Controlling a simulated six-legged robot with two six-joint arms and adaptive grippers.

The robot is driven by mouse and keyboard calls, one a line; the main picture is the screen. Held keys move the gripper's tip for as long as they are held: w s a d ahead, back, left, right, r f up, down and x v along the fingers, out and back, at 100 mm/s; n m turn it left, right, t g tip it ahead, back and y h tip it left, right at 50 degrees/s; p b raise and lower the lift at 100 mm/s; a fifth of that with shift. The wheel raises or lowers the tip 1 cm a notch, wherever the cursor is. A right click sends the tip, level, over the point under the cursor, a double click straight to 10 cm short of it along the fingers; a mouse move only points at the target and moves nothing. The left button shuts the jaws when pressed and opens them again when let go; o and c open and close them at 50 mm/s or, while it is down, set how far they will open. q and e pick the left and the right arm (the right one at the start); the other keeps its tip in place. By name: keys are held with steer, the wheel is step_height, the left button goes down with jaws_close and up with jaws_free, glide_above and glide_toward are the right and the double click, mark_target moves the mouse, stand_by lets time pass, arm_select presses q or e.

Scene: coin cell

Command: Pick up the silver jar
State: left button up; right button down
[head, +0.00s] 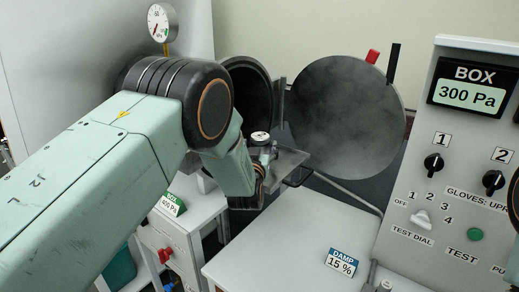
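A small silver jar-like thing with a pale round top (260,137) stands at the metal tray (291,160) in front of the round opening. Its lower part is partly hidden, and I cannot tell for sure that it is the silver jar. My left arm reaches in from the left, and its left gripper (262,177) points down right beside the tray, close to this thing. The fingers are small and mostly hidden behind my wrist, so I cannot tell whether they touch it or are open. My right gripper is out of view.
A round grey door (346,115) stands open behind the tray. A white table (285,245) with a "DAMP 15 %" sign (342,262) is largely clear in front. A control panel (455,165) stands at right. A pressure gauge (161,22) shows above my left arm.

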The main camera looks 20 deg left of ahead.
arm_select(q)
steer(key=shift+d, duration=0.15)
steer(key=shift+c, duration=1.4)
steer(key=shift+s+r, duration=0.1)
steer(key=shift+r, duration=0.05)
steer(key=c, duration=0.8)
steer(key=shift+o, duration=0.2)
